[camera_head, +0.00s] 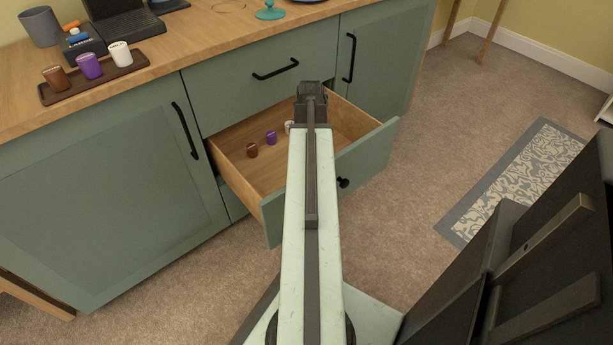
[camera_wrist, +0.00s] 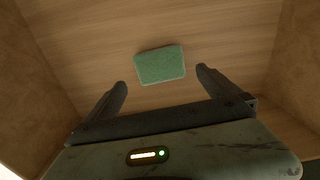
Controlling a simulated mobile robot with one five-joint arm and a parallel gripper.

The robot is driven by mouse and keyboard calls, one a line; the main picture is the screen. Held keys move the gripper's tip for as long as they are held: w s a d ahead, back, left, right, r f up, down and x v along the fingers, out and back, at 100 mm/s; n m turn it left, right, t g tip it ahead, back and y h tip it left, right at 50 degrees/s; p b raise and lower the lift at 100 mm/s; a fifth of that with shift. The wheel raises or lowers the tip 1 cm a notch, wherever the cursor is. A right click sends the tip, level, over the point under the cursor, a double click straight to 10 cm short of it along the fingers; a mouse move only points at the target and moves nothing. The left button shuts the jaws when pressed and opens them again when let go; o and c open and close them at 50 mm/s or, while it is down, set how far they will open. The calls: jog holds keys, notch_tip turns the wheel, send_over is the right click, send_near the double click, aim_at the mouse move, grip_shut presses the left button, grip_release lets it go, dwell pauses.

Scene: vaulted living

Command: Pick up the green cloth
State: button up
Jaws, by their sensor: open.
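The green cloth (camera_wrist: 160,65) is a small flat rectangle lying on the wooden floor of the open drawer in the wrist view. My gripper (camera_wrist: 162,80) is open above the drawer, with one finger on each side of the view below the cloth. Nothing is between the fingers, and the cloth sits just beyond the fingertips, roughly centred. In the head view my gripper (camera_head: 311,88) is over the back of the drawer (camera_head: 272,182), and the cloth is hidden behind my arm.
Small brown (camera_head: 252,150), purple (camera_head: 271,138) and white (camera_head: 289,127) items stand in the drawer's left part. Its walls and green front (camera_head: 368,160) surround the space. A counter (camera_head: 215,45) above holds a dark tray (camera_head: 95,78) with similar items. A rug (camera_head: 515,180) lies at right.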

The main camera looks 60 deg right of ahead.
notch_tip(320, 180, down, 7)
jog(key=b, duration=0.5)
jog(key=shift+r+b, duration=0.1)
jog(key=shift+b, duration=0.3)
jog(key=shift+r, duration=0.15)
jog(key=c, duration=1.2)
jog(key=shift+o, duration=0.2)
notch_tip(320, 180, up, 10)
jog(key=p, duration=1)
